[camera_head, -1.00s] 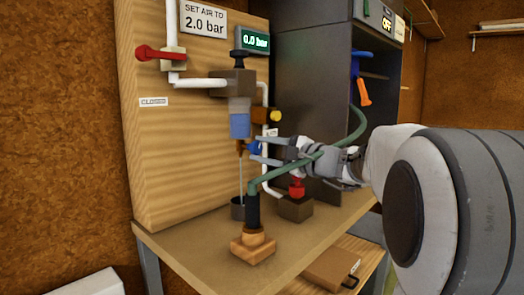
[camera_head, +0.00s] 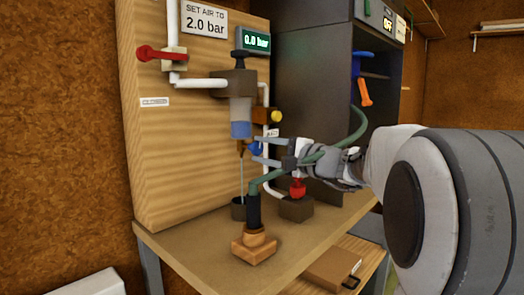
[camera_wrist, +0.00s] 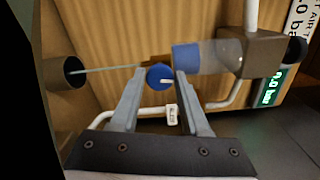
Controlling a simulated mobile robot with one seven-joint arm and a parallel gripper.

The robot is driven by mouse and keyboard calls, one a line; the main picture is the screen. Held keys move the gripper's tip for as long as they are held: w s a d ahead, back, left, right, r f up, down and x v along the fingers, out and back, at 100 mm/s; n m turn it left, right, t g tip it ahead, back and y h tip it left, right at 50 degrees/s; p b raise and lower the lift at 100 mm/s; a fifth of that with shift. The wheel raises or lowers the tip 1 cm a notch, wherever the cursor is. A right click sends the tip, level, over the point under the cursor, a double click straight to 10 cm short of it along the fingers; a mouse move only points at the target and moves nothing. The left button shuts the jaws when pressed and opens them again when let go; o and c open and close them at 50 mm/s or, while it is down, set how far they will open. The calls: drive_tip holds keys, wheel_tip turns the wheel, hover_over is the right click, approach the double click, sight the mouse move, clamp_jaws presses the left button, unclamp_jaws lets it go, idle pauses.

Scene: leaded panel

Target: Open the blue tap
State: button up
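The blue tap (camera_wrist: 160,76) is a small round knob with a pale mark on its face, below the clear filter bowl (camera_wrist: 215,56) with its blue band. It also shows in the head view (camera_head: 256,148), partly behind my fingers. My gripper (camera_wrist: 161,71) has one finger on each side of the tap, and both fingertips look in contact with its edges. A thin pale line, a stream or a thin tube, runs from below the bowl into a dark cup (camera_head: 238,209). The pressure display (camera_head: 256,41) reads 0.0 bar.
A red lever (camera_head: 160,53) sits on the white pipe at upper left. A green hose (camera_head: 358,128) crosses in front of my gripper. A red knob (camera_head: 298,187) on a dark block and a wooden stand (camera_head: 254,247) are close below on the bench (camera_head: 190,255).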

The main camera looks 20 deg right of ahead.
drive_tip(key=o, duration=0.4)
drive_tip(key=shift+c, duration=0.2)
drive_tip(key=p+v, duration=0.3)
drive_tip(key=v, duration=1.4)
drive_tip(key=shift+s, duration=0.25)
drive_tip(key=shift+r, duration=0.1)
